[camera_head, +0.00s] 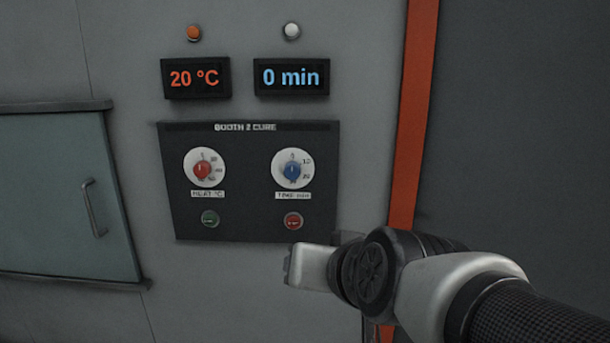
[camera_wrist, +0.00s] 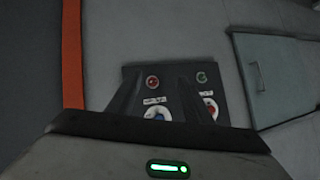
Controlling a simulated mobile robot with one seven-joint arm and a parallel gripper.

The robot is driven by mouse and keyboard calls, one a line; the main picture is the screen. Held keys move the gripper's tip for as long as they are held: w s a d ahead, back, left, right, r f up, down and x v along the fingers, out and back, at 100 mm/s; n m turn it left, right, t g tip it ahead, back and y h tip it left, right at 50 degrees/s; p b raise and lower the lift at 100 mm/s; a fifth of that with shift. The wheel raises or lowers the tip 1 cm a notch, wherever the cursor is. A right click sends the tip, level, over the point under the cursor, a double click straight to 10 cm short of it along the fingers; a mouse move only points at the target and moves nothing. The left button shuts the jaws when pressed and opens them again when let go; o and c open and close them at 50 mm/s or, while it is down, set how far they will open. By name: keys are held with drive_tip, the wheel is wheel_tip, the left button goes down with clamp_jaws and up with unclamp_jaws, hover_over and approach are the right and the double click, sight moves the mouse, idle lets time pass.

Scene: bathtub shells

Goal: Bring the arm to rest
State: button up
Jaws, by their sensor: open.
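My arm reaches in from the lower right of the head view, and my gripper (camera_head: 308,267) is just below and in front of the control panel (camera_head: 245,222). In the wrist view, my gripper (camera_wrist: 160,84) shows two dark fingers spread apart with nothing between them, open and empty. The panel, labelled as a booth cure control, appears upside down there behind the fingers. Its red-centred heat dial (camera_head: 203,168) and blue-centred time dial (camera_head: 292,169) sit above a green button (camera_head: 210,219) and a red button (camera_head: 293,221). I cannot tell whether the gripper touches the panel.
Displays above the panel read 20 °C (camera_head: 195,78) and 0 min (camera_head: 291,77), under an orange lamp (camera_head: 194,33) and a pale lamp (camera_head: 291,31). A closed door with a handle (camera_head: 94,208) is at left. An orange vertical strip (camera_head: 413,120) runs right of the panel.

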drive_tip(key=s+d+f+g+h, duration=0.45)
drive_tip(key=s+d, duration=0.55)
drive_tip(key=d, duration=0.3)
wheel_tip(320, 180, up, 15)
drive_tip(key=p, duration=1.6)
drive_tip(key=shift+s+a+r+y, duration=0.15)
drive_tip(key=shift+s+a+y, duration=0.1)
drive_tip(key=shift+y, duration=0.2)
drive_tip(key=shift+c, duration=0.4)
